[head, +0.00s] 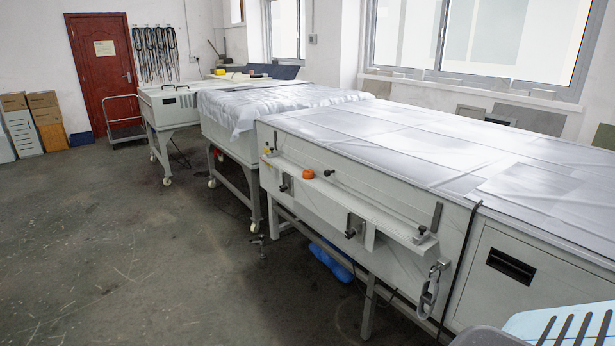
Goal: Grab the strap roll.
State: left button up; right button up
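No thing in the head view is clearly a strap roll. A small orange rounded object (308,174), perhaps a roll, sits on the narrow ledge (375,210) along the front of the near white machine. A pale looped strap or chain-like item (428,298) hangs at the right end of that ledge; its exact kind is hard to tell. Neither of my grippers is in view.
The long white plate processor (470,255) fills the right side. A blue object (330,260) lies beneath it. A light blue slatted item (565,325) is at the lower right. Open floor (120,250) spreads left, with a trolley (124,120) by the red door (103,72).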

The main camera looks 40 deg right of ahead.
aim_at(309, 174)
jog(key=z, duration=1.25)
jog(key=i+j+z, duration=0.15)
jog(key=z, duration=0.25)
jog(key=i+j+z, duration=0.15)
jog(key=z, duration=0.2)
jog(key=i+j+z, duration=0.1)
jog(key=j+z, duration=0.15)
jog(key=z, duration=0.15)
jog(key=i+j+z, duration=0.1)
jog(key=j+z, duration=0.2)
jog(key=i+j+z, duration=0.1)
jog(key=j+z, duration=0.25)
jog(key=j, duration=0.15)
jog(key=j+z, duration=0.3)
jog(key=j, duration=0.6)
jog(key=j+z, duration=0.1)
jog(key=j, duration=2)
jog(key=k, duration=0.05)
